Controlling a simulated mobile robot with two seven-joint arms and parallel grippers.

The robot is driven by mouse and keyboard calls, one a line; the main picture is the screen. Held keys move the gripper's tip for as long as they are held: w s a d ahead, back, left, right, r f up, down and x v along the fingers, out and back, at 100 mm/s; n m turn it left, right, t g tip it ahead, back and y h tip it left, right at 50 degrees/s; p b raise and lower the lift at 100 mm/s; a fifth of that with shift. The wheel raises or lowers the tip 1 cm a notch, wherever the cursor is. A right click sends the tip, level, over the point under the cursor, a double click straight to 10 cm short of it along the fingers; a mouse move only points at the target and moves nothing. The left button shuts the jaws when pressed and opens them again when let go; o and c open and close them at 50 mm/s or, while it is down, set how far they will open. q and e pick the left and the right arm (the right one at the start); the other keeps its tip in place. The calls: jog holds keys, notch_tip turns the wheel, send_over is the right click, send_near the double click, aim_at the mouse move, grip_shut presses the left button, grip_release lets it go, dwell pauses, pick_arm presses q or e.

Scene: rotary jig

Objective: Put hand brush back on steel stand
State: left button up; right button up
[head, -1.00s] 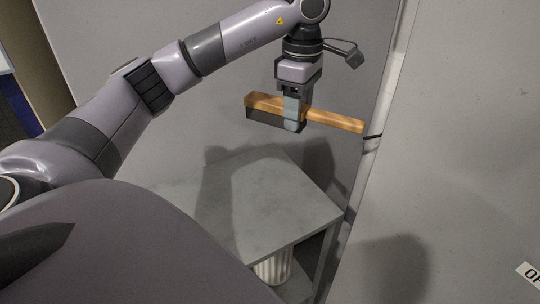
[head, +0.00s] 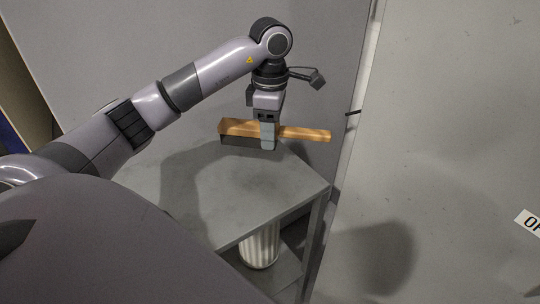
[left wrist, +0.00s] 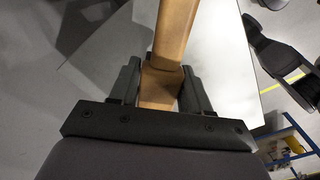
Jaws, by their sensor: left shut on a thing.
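The hand brush (head: 304,133) has an orange-brown wooden body and handle with dark bristles underneath. My left gripper (head: 268,143) is shut on it near the middle and holds it level, with the handle pointing right. In the left wrist view the brush's wood (left wrist: 174,40) runs between the two dark fingers (left wrist: 160,88). The steel stand (head: 265,193) is a grey table with a flat, bare top. The brush is over the stand's far part; whether the bristles touch the top I cannot tell. My right gripper is not in view.
A white ribbed cylinder (head: 260,246) stands on a lower shelf under the stand's top. A large grey panel (head: 450,130) rises close on the right, with a small dark peg at its edge. A grey wall is behind. The stand's top is clear.

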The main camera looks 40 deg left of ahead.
pick_arm(q)
jog(key=shift+f, duration=2.95)
jog(key=shift+f, duration=0.1)
jog(key=o, duration=1)
notch_tip(320, 180, up, 12)
jog(key=shift+f+p, duration=0.25)
jog(key=shift+p, duration=0.35)
jog(key=shift+r, duration=0.35)
